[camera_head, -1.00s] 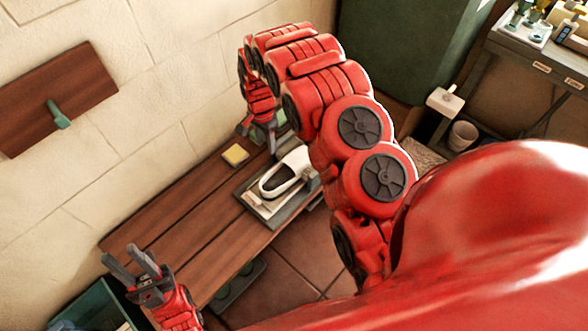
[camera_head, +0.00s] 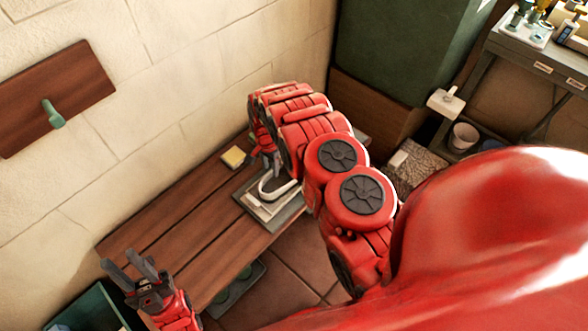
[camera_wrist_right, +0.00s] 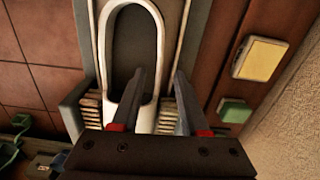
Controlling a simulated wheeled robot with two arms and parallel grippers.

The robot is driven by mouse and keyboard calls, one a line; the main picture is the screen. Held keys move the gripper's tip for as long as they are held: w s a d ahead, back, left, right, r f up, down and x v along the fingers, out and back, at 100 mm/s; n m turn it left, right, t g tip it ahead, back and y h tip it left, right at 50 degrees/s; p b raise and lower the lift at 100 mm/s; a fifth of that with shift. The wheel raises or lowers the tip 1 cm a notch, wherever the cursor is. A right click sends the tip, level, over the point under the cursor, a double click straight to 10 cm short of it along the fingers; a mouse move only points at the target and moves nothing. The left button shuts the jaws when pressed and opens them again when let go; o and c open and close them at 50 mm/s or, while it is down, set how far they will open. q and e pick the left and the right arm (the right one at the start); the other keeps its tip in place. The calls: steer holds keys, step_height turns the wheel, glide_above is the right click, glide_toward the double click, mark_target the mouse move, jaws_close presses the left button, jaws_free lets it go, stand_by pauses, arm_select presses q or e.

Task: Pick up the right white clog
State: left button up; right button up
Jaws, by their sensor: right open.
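One white clog (camera_head: 282,191) with a dark inside lies on a grey tray (camera_head: 262,223) on the wooden bench; my right arm hides part of it. In the right wrist view the clog (camera_wrist_right: 107,62) shows as a long white rim around a dark opening. My right gripper (camera_wrist_right: 160,75) is open and close over the clog. One finger appears over its opening, the other just outside its right rim; I cannot tell whether they touch it. In the head view this gripper (camera_head: 270,160) is partly hidden. My left gripper (camera_head: 118,262) is open and empty, at lower left.
A yellow sponge (camera_head: 234,157) lies on the bench (camera_head: 170,230) near the wall; in the wrist view a green block (camera_wrist_right: 235,110) sits near it. Bristles flank the clog on the tray. A teal crate (camera_head: 90,312) stands at lower left. The bench's left part is clear.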

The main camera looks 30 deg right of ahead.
step_height(320, 180, down, 2)
steer(key=shift+s+f, duration=0.1)
steer(key=shift+f, duration=0.15)
jaws_close()
stand_by(1.3)
